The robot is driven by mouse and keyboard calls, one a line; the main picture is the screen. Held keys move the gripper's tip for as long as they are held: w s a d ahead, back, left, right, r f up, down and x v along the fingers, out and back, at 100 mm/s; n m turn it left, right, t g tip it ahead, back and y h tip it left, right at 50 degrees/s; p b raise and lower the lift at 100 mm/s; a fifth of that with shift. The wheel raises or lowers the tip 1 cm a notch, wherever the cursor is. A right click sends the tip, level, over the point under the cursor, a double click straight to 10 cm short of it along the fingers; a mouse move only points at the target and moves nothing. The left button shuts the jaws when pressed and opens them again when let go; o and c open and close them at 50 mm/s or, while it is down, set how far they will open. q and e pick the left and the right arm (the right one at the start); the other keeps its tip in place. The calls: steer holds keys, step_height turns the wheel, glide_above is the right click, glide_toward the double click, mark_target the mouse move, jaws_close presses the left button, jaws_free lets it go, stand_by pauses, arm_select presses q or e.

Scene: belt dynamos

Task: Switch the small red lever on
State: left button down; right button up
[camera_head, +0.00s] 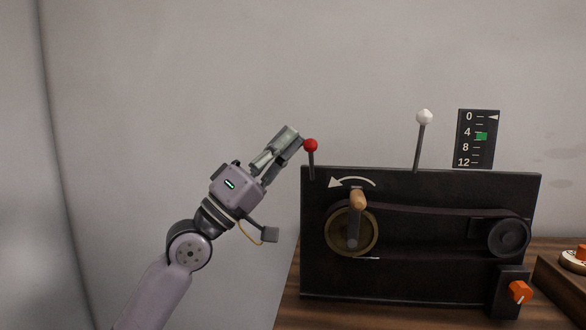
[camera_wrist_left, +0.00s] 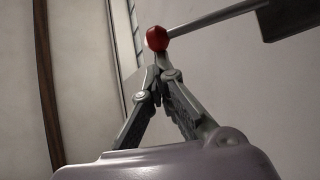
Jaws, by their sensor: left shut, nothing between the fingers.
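The small red lever (camera_head: 311,146) has a round red knob on a short dark stem at the top left corner of the black machine panel (camera_head: 420,280). Its stem stands nearly upright. My left gripper (camera_head: 293,136) is shut and empty, with its fingertips just left of the red knob. In the left wrist view the red knob (camera_wrist_left: 157,38) shows right at the closed fingertips (camera_wrist_left: 160,62). I cannot tell whether they touch. My right gripper is in neither view.
A taller white-knobbed lever (camera_head: 424,117) stands on the panel, beside a scale (camera_head: 477,138) with a green marker. The panel carries a crank wheel (camera_head: 352,232), a belt pulley (camera_head: 508,237) and an orange knob (camera_head: 520,292). The wall left of the panel is clear.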

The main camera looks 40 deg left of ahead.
arm_select(q)
steer(key=shift+s+d+f+m+h+b, duration=0.15)
steer(key=shift+s+d+m+h+b, duration=0.1)
steer(key=shift+m+h+b, duration=0.2)
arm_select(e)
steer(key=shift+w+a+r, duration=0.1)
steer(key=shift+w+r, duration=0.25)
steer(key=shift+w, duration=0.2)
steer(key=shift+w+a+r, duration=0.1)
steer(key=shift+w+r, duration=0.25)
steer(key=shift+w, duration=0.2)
arm_select(q)
steer(key=shift+f, duration=0.1)
steer(key=v, duration=1.2)
steer(key=shift+a, duration=0.1)
